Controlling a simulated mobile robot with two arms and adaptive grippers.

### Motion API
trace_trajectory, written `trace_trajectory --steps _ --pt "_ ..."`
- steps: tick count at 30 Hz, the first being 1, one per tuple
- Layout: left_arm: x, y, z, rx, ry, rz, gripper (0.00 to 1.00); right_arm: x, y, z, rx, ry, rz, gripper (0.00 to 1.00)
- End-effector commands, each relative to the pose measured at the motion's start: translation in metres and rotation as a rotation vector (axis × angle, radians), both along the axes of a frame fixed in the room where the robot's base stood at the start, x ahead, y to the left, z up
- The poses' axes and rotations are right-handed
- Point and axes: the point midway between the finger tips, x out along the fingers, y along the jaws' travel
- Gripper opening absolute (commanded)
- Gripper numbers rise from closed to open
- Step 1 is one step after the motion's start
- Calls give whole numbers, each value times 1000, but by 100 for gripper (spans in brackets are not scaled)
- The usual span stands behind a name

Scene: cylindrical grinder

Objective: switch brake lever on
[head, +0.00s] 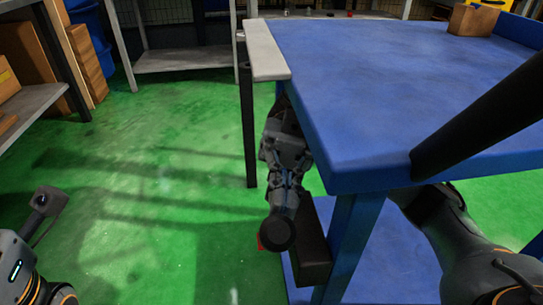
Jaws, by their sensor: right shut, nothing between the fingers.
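The blue cart (345,177) stands at the right, its flat top over blue legs and a lower shelf. At its near left leg is a dark box-like part (314,262) with a round black end (278,235) beside it and a small red bit showing at its left. I cannot tell for certain which of these is the brake lever. My right gripper (284,200) is below the cart's left edge, pointing down, shut and empty, just above the round black end. Whether they touch is unclear. My left gripper is not in view.
A black handle bar (480,118) slants over the cart's right side. A grey plate (265,50) and a black post (248,125) are at its left edge. A wooden block (473,19) sits on top. Shelves (20,100) stand at left. The green floor (150,190) between is clear.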

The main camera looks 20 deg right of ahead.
Motion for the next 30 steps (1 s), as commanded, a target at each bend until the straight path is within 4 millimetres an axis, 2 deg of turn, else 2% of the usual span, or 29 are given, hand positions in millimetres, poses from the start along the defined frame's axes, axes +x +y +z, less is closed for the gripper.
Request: trace_trajectory --steps 16,30 --pt "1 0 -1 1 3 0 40 -1 0 -6 -11 -10 13 0" --pt "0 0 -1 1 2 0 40 56 -31 -8 -2 -3 2 0"
